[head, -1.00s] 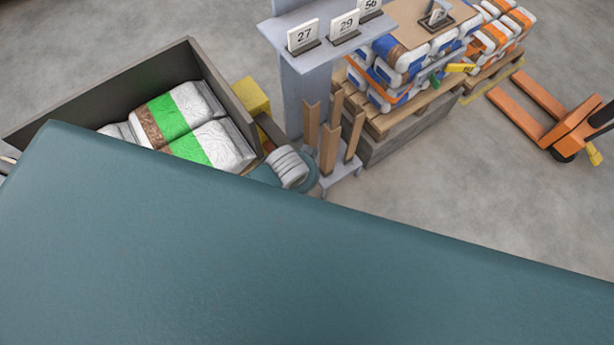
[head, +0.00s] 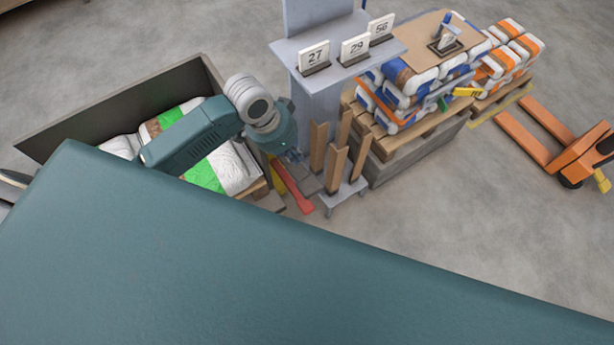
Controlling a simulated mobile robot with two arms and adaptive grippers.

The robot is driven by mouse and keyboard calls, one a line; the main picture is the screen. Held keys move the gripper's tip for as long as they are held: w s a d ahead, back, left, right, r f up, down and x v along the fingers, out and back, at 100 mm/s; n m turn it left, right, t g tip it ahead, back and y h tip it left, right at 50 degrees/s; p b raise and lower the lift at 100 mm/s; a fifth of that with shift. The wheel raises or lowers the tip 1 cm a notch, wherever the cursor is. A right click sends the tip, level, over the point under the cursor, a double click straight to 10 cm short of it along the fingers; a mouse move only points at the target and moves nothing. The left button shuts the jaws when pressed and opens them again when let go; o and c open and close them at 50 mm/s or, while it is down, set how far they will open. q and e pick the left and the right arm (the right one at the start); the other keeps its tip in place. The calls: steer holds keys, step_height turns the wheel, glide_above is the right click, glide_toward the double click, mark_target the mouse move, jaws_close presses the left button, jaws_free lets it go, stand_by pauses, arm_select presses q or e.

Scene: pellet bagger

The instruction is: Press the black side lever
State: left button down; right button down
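I cannot make out a black side lever; my arm and body hide part of the machine. My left gripper (head: 291,155) is at the end of the teal arm, beside the grey column (head: 318,105). It is small and partly hidden by the wrist, so its fingers cannot be told apart. A red bar (head: 294,190) lies just below it, with a yellow piece beside the bar. My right gripper is not in view.
A large bin (head: 110,108) holds white and green bags (head: 232,168) under my arm. Wooden posts (head: 337,168) stand right of the gripper. Number signs (head: 355,47) sit on a shelf. Loaded pallets and an orange pallet jack (head: 540,135) stand right. My teal body fills the foreground.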

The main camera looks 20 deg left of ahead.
arm_select(q)
steer(key=shift+r, duration=0.2)
steer(key=p, duration=0.1)
glide_toward(310, 182)
steer(key=x, duration=0.5)
steer(key=shift+w+f, duration=0.1)
steer(key=shift+w, duration=0.15)
steer(key=shift+s+d+f, duration=0.1)
steer(key=shift+d+f, duration=0.05)
steer(key=shift+f, duration=0.4)
